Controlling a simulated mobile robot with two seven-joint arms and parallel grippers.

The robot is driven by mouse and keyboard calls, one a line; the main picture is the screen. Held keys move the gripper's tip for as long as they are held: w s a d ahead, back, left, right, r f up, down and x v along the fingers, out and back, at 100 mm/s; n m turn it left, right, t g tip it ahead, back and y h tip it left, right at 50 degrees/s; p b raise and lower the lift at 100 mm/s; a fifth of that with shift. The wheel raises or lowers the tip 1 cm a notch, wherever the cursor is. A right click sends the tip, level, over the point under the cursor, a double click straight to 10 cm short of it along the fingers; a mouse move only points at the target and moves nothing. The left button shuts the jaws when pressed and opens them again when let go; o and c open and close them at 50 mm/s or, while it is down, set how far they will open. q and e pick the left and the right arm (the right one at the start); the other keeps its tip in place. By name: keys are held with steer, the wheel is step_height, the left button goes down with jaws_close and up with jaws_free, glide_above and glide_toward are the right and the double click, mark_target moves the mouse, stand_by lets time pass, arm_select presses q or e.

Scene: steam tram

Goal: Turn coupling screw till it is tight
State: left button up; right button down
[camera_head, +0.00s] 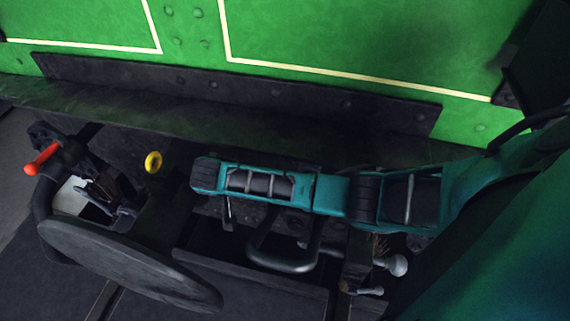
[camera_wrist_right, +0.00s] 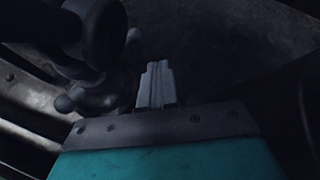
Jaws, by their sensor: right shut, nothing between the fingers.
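The coupling hangs under the green tram's dark beam in the head view, with a grey metal loop (camera_head: 285,263) below my right arm. A pale ball end (camera_head: 397,265) sticks out to the right of the loop. It looks like part of the screw's handle. In the right wrist view, pale ball ends (camera_wrist_right: 65,103) show left of my right gripper (camera_wrist_right: 156,66). That gripper is shut and empty, with its fingertips apart from the balls in the picture. My left gripper is not in view.
A large dark buffer disc (camera_head: 130,265) stands at the lower left. An orange-red handle (camera_head: 42,160) and a yellow ring (camera_head: 153,162) are near it. The green tram wall (camera_head: 330,40) and dark beam (camera_head: 270,95) lie behind. A dark round-ended part (camera_wrist_right: 105,32) is close in the wrist view.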

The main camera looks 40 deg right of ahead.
steer(key=d+f+b, duration=0.2)
steer(key=d+f, duration=0.7)
steer(key=shift+w+f, duration=0.15)
steer(key=shift+w, duration=0.05)
steer(key=shift+s, duration=0.1)
